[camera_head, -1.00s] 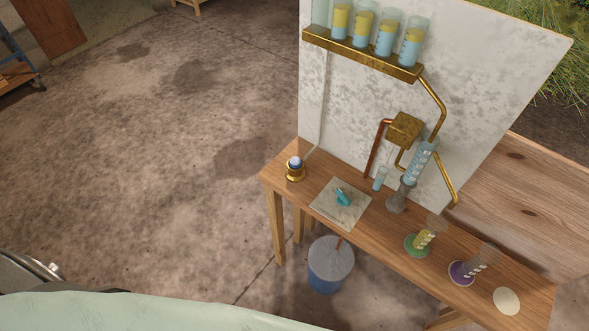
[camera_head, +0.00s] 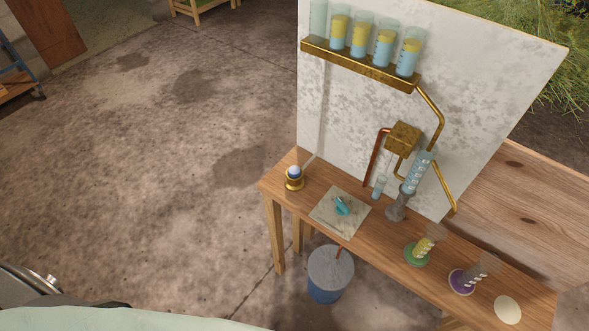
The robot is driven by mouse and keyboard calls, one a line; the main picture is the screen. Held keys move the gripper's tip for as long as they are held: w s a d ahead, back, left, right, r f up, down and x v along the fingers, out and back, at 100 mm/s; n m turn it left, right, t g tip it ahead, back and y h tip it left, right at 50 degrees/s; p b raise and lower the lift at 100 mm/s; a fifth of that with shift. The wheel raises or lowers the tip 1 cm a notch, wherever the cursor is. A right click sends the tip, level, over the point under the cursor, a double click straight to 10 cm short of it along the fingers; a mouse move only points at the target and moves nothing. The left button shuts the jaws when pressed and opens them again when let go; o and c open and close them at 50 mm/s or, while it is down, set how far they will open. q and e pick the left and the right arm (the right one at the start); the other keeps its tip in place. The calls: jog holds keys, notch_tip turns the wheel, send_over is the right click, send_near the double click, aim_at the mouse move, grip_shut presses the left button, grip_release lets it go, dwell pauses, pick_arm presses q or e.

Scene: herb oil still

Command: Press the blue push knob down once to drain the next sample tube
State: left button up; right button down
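Several sample tubes (camera_head: 361,38) stand in a brass rack (camera_head: 358,65) high on the board. Most hold yellow liquid over blue; the leftmost looks pale and clear, its top cut off by the frame. A graduated cylinder of blue liquid (camera_head: 417,172) stands on a grey base under the brass outlet box (camera_head: 402,138). Neither of my grippers is in view.
A cloth (camera_head: 325,220) with a small teal item (camera_head: 342,205) lies on the bench (camera_head: 380,243). A small tube (camera_head: 379,187), a green-based cylinder (camera_head: 417,252), a purple-based cylinder (camera_head: 463,280) and a pale disc (camera_head: 508,309) stand rightward. A blue bucket (camera_head: 329,285) is below.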

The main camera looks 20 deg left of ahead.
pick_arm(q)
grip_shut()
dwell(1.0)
